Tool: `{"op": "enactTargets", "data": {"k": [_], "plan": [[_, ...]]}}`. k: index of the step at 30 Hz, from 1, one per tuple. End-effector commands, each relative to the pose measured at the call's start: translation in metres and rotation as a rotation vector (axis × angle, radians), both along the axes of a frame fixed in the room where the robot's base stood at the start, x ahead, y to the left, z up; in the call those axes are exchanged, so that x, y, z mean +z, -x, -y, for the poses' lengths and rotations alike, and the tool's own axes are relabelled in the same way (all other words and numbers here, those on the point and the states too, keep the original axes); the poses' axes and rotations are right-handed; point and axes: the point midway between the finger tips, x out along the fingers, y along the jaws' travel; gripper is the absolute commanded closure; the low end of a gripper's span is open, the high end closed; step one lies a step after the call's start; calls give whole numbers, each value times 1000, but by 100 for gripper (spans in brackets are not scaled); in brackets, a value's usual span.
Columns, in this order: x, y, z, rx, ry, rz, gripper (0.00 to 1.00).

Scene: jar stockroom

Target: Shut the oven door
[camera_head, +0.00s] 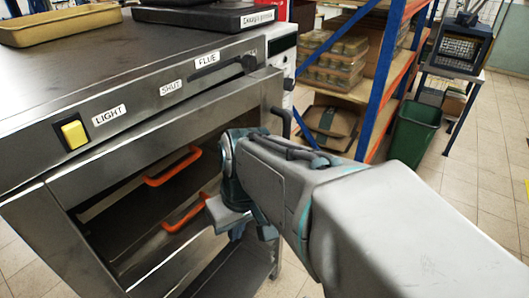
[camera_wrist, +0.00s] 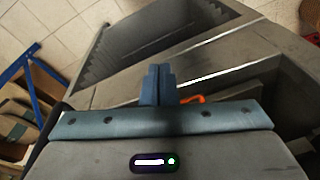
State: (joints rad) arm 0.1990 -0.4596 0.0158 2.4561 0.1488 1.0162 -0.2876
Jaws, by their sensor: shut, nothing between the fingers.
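The oven (camera_head: 120,140) is a steel cabinet on the left of the head view. Its front is open, and orange-handled trays (camera_head: 173,167) show inside. A dark flat panel (camera_head: 232,272) low at the front looks like the oven door folded down, but my arm hides part of it. My gripper (camera_head: 238,230) is in front of the right part of the opening. In the wrist view its fingers (camera_wrist: 158,82) are together and empty, with an orange handle (camera_wrist: 192,99) just beyond them to the right. I cannot tell whether they touch anything.
Labels and a yellow switch (camera_head: 74,134) line the oven's top front edge. A tan tray (camera_head: 60,24) and a black case (camera_head: 222,16) lie on top. A blue and orange shelf rack (camera_head: 366,70) and a green bin (camera_head: 415,130) stand behind on the right.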

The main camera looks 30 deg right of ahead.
Motion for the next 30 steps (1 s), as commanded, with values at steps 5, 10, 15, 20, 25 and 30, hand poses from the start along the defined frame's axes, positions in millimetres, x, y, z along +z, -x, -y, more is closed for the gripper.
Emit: {"op": "enactTargets", "data": {"k": [5, 10, 15, 20, 25, 30], "plan": [[-24, -6, 18, 52, -172, -73, 100], [-33, -16, 38, 118, -369, -28, 100], [-36, -29, 71, 178, -546, 136, 100], [-34, -37, 115, 227, -652, 387, 100], [-29, -33, 176, 264, -658, 730, 100], [-22, -12, 240, 287, -539, 1073, 100]]}}
